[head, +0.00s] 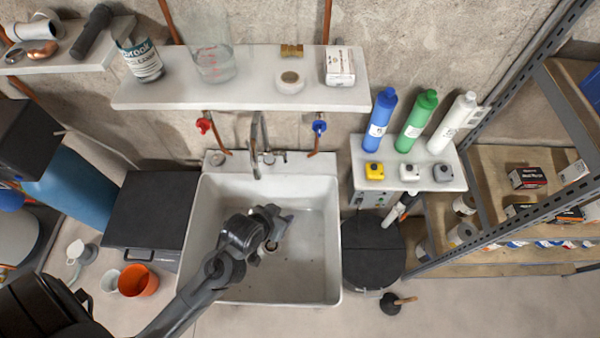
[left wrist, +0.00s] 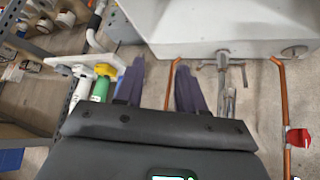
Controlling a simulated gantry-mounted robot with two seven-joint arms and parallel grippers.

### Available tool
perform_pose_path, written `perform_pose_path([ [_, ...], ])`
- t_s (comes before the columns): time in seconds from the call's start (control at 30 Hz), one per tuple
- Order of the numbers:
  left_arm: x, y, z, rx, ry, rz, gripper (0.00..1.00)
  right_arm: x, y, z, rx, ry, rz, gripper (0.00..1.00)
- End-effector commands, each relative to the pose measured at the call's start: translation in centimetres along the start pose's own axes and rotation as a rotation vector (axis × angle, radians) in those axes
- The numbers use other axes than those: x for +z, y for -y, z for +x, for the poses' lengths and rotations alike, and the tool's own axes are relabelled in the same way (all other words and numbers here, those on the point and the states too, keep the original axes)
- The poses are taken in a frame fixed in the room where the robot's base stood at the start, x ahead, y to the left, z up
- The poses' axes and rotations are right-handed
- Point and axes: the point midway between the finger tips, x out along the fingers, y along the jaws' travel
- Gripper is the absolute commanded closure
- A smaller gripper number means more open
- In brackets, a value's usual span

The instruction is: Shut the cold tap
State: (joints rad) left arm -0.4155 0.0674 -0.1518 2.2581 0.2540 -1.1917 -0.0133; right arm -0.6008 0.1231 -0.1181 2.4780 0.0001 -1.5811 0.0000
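The cold tap, a valve with a blue handle (head: 319,127), is on the copper pipe at the right, below the upper shelf and behind the sink. Whether it is open or shut I cannot tell. My left gripper (head: 278,231) is over the sink basin, in front of the blue handle and apart from it. In the left wrist view its two dark fingers (left wrist: 160,66) are spread with nothing between them, and a copper pipe (left wrist: 172,82) shows beyond the gap. The blue handle is not clearly visible there. My right gripper is not in view.
A red-handled valve (head: 204,126) is on the left pipe; it also shows in the left wrist view (left wrist: 298,138). The faucet (head: 258,150) rises between the valves. A small shelf (head: 398,182) with bottles stands right of the blue handle. The white sink (head: 210,230) lies below.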

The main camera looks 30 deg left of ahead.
Motion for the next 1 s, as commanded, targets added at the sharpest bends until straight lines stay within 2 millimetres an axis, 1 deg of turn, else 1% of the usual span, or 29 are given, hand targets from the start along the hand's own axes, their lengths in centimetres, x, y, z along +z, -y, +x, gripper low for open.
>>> perform_pose_path([
  [0.03, 0.2, 0.3, 3.1, -0.012, -0.047, -0.034, 0.61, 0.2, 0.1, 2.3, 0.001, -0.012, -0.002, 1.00],
  [0.07, -0.1, 0.5, 4.2, -0.021, -0.079, -0.056, 0.61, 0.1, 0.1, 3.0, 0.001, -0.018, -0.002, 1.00],
  [0.17, -1.2, 1.5, 8.7, -0.067, -0.199, -0.133, 0.61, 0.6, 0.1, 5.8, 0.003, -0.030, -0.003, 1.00],
  [0.2, -1.6, 2.0, 10.6, -0.092, -0.253, -0.166, 0.61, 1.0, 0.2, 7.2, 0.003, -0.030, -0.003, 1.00],
  [0.27, -2.3, 3.0, 13.3, -0.138, -0.339, -0.213, 0.61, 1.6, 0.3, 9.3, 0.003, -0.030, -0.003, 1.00],
  [0.3, -2.8, 3.7, 15.0, -0.174, -0.399, -0.242, 0.61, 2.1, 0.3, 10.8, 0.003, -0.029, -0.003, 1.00],
  [0.4, -3.7, 5.4, 18.4, -0.272, -0.539, -0.300, 0.61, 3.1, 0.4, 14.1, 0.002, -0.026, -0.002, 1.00],
  [0.43, -3.9, 5.9, 19.2, -0.303, -0.579, -0.313, 0.61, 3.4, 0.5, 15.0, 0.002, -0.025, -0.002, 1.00],
  [0.53, -4.4, 7.4, 21.1, -0.405, -0.698, -0.344, 0.61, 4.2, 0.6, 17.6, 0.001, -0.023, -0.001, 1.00],
  [0.6, -4.6, 8.1, 21.9, -0.470, -0.767, -0.354, 0.61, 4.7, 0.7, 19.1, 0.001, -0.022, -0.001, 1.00],
  [0.7, -4.8, 8.8, 22.4, -0.547, -0.846, -0.358, 0.61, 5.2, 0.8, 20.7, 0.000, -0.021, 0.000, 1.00],
  [0.83, -5.0, 9.2, 22.6, -0.616, -0.910, -0.355, 0.61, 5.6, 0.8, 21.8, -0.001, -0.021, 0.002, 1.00],
  [1.0, -5.5, 9.8, 22.6, -0.650, -0.942, -0.350, 0.61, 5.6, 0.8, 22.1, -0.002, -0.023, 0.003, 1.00],
])
